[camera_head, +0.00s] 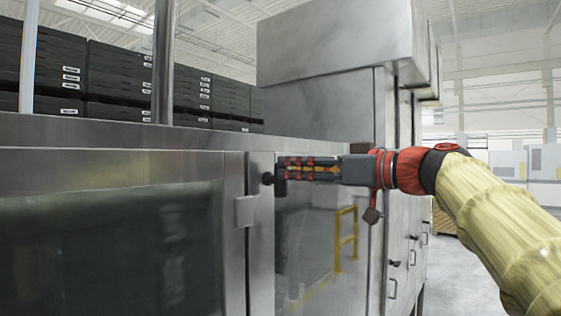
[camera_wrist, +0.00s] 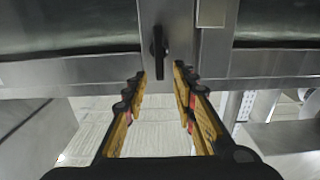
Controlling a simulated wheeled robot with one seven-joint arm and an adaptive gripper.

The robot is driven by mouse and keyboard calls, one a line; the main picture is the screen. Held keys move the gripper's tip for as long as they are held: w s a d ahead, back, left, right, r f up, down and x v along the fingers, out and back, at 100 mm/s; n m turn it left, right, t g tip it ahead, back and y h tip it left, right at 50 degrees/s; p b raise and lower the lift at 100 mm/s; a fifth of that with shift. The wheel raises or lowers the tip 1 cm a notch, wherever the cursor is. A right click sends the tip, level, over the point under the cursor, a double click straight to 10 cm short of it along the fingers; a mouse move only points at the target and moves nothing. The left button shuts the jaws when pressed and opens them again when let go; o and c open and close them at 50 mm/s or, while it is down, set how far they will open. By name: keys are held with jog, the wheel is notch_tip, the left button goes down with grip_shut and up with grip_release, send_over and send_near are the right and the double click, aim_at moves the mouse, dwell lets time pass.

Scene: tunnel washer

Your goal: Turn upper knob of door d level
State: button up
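The black upper knob (camera_head: 267,178) sits on the narrow steel strip beside the door edge in the head view. In the wrist view the knob (camera_wrist: 158,52) is a slim dark bar that runs up and down the picture. My gripper (camera_head: 281,169) reaches in from the right, its tips close to the knob. In the wrist view my gripper (camera_wrist: 159,71) is open, its fingertips on either side of the knob's line and just short of it. No contact with the knob shows. Which door is door d cannot be read.
A steel hinge (camera_head: 244,211) is left of the knob, beside a large dark door window (camera_head: 110,255). Black crates (camera_head: 120,75) stand behind the machine's top edge. A tall steel cabinet (camera_head: 330,110) rises at the back. Free floor (camera_head: 455,275) shows at right.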

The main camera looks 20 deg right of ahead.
aim_at(286, 167)
jog(key=shift+p+x, duration=0.65)
jog(key=shift+x, duration=1.4)
jog(key=shift+c, duration=0.2)
grip_shut()
